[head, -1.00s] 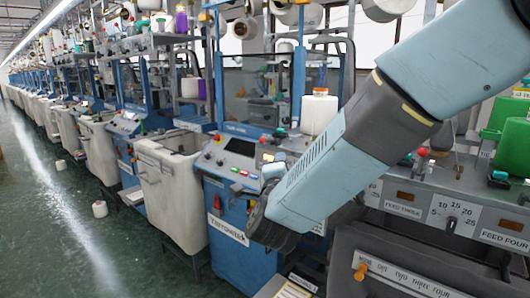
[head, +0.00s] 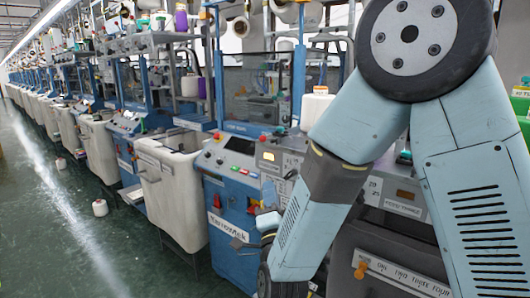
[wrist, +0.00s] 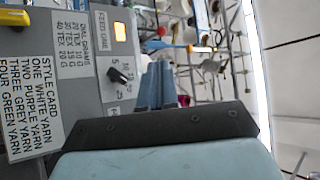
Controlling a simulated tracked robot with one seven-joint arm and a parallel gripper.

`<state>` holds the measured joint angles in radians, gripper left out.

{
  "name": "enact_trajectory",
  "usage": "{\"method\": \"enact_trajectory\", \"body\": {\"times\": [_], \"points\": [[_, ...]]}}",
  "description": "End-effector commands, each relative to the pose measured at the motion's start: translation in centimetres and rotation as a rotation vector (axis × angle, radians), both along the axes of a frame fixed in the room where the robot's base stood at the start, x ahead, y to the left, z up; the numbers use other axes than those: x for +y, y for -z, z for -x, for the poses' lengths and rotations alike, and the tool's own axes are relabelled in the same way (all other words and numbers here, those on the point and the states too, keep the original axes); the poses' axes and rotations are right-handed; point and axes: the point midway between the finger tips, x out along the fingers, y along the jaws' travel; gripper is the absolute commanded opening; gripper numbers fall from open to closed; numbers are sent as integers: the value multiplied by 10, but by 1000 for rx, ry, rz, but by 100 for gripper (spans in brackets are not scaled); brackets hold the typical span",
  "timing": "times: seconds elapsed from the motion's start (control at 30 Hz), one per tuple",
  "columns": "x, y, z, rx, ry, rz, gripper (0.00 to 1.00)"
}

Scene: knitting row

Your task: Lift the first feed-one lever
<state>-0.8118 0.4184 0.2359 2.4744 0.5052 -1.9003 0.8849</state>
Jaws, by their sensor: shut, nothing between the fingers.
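In the wrist view, turned on its side, a grey panel carries a label that seems to read FEED ONE (wrist: 103,30), a lit orange window (wrist: 120,31) and a black dial knob (wrist: 118,75). My gripper (wrist: 158,85) shows as blue fingers, closed together and empty, pointing past the panel edge close to the dial. A blue-and-orange rod (wrist: 190,48) stands beyond the fingertips; I cannot tell whether it is the feed-one lever. In the head view my arm hides much of the panel, and no lever is clearly identified there.
A white cone (head: 316,108) stands behind my arm. Blue control box (head: 235,160) and white bin (head: 168,190) stand left.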

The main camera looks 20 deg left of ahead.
Motion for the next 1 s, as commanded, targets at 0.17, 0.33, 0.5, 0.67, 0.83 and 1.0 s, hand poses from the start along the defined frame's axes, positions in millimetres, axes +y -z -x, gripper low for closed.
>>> {"method": "enact_trajectory", "body": {"times": [0.17, 0.33, 0.5, 0.67, 0.83, 1.0], "points": [[1, -4, -7, -1, 2, -2, 0], [9, -15, -25, -2, 3, -2, 0], [20, -30, -49, -2, 4, -3, 0], [30, -43, -72, -1, 4, -3, 0], [39, -56, -94, -2, 3, -2, 0], [45, -64, -107, 0, 2, 0, 0]]}}
